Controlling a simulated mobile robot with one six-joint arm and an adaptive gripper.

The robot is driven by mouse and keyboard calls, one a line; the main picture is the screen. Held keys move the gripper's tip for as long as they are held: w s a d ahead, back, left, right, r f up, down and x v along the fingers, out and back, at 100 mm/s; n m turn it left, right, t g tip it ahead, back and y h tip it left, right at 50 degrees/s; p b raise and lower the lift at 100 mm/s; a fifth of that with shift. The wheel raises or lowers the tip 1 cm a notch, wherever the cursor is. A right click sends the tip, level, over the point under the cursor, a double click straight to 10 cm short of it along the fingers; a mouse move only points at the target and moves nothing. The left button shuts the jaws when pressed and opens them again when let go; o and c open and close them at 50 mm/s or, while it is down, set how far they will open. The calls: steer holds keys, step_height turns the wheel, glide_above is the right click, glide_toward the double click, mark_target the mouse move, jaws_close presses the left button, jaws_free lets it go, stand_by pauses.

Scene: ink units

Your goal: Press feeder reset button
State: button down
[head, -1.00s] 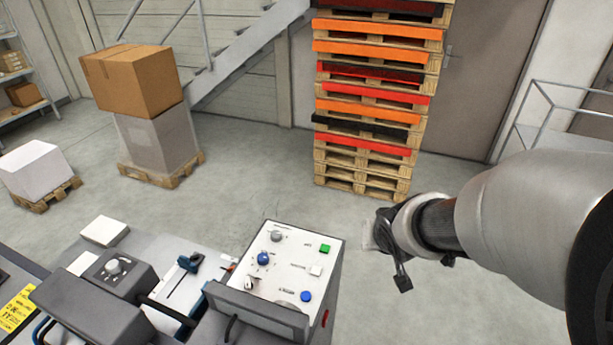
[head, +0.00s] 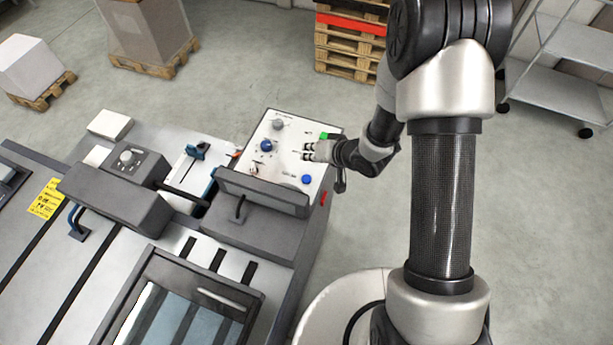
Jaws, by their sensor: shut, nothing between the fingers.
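The control panel (head: 285,175) is a white, tilted face on the grey machine, left of my arm. On it are a green button (head: 323,136) at the upper right, a blue button (head: 306,179) at the lower right and a blue knob (head: 266,146) at the left. The labels are too small to read, so I cannot tell which is the feeder reset button. My gripper (head: 308,151) is shut and empty, over the panel's right side between the green and blue buttons. It hides the white square button there. I cannot tell whether the fingertips touch the panel.
A dark hinged bar (head: 262,192) stands in front of the panel's lower edge. A grey box with a dial (head: 127,158) sits left on the machine. A pallet stack (head: 350,40) and a wheeled cart (head: 555,85) stand behind. The floor right of the machine is clear.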

mark_target(309, 177)
steer(key=shift+f, duration=0.1)
step_height(309, 177, down, 9)
steer(key=b, duration=0.8)
steer(key=shift+r, duration=0.2)
steer(key=shift+f, duration=0.15)
stand_by(0.8)
steer(key=shift+f, duration=0.3)
steer(key=shift+f+b, duration=0.4)
stand_by(0.8)
steer(key=shift+r+p, duration=0.8)
steer(key=shift+r, duration=0.05)
steer(key=shift+r, duration=0.1)
